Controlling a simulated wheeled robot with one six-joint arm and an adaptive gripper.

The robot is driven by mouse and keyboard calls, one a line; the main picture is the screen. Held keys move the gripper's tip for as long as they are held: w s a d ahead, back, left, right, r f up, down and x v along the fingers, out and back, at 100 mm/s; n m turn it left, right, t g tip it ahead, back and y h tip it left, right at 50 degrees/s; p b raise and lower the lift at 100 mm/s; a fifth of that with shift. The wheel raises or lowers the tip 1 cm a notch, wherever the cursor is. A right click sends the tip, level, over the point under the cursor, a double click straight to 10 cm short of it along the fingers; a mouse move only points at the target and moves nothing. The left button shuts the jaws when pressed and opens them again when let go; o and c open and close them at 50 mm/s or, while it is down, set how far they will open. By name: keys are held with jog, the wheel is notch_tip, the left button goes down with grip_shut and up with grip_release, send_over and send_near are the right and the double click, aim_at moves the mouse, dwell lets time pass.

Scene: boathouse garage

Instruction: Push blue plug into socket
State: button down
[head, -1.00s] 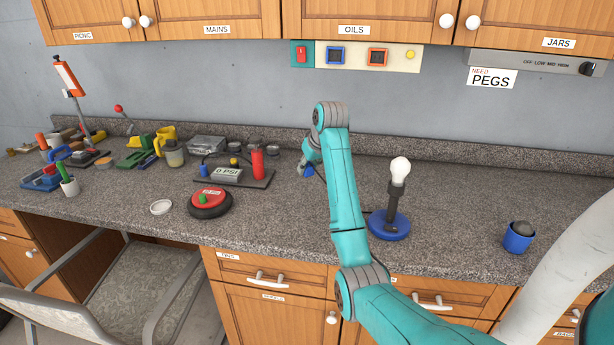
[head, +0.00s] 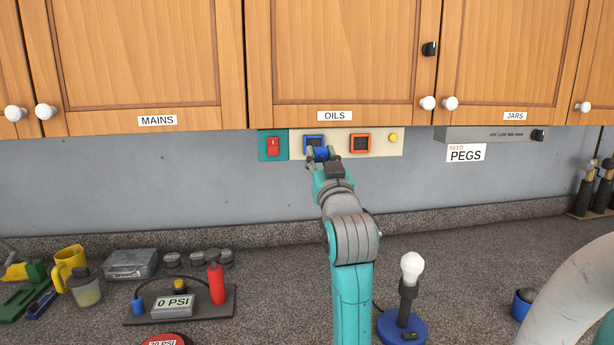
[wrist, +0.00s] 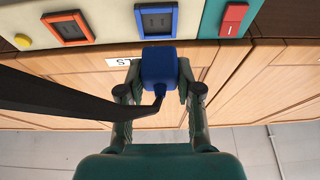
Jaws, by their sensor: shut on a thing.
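My gripper (head: 321,158) is raised to the wall panel and is shut on the blue plug (wrist: 159,66). The plug shows between the two fingers in the wrist view, with a dark cable running from it to the left. In the head view the blue plug (head: 320,153) overlaps the lower part of the blue-framed socket (head: 313,141). The cream panel (head: 381,149) holds the blue socket and an orange-framed socket (head: 360,143).
A teal box with a red switch (head: 273,146) is left of the blue socket. A yellow button (head: 393,138) is at the panel's right. Wooden cabinets (head: 335,60) hang just above. A lamp with a blue base (head: 402,330) stands on the counter.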

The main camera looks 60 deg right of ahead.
aim_at(317, 148)
jog(key=shift+s+a+r+h, duration=0.2)
jog(key=shift+s+r+h, duration=0.1)
jog(key=shift+r, duration=0.05)
jog(key=shift+w+d, duration=1.55)
jog(key=shift+d, duration=0.3)
jog(key=shift+w+d, duration=0.55)
jog(key=shift+d, duration=0.15)
dwell(0.9)
jog(key=c, duration=0.7)
grip_release()
jog(key=v, duration=1.2)
